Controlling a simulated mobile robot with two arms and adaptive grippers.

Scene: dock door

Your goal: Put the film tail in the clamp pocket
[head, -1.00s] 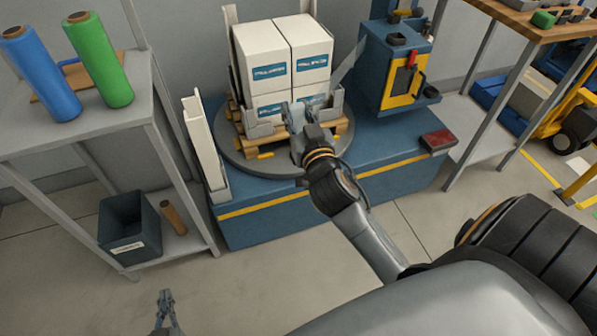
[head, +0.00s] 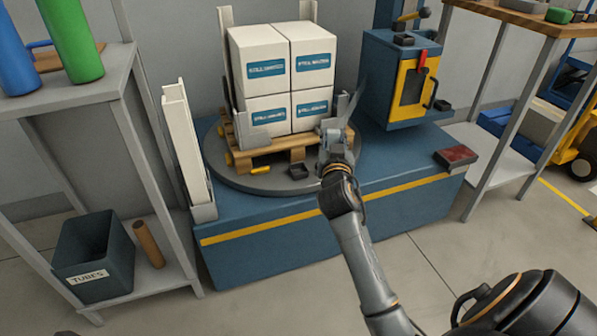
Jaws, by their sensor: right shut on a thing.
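The film tail (head: 355,100) is a thin, pale, see-through strip between the blue film carriage (head: 400,75) and my right gripper (head: 336,138). My right gripper is shut on the film tail, in front of the lower right carton; its fingertips are small and partly merge with the grey plate behind. My left gripper is not seen.
White cartons (head: 257,60) stand stacked on a wooden pallet (head: 262,152). A white upright channel (head: 183,140) stands left of the turntable. A shelf holds a tube bin (head: 95,255).

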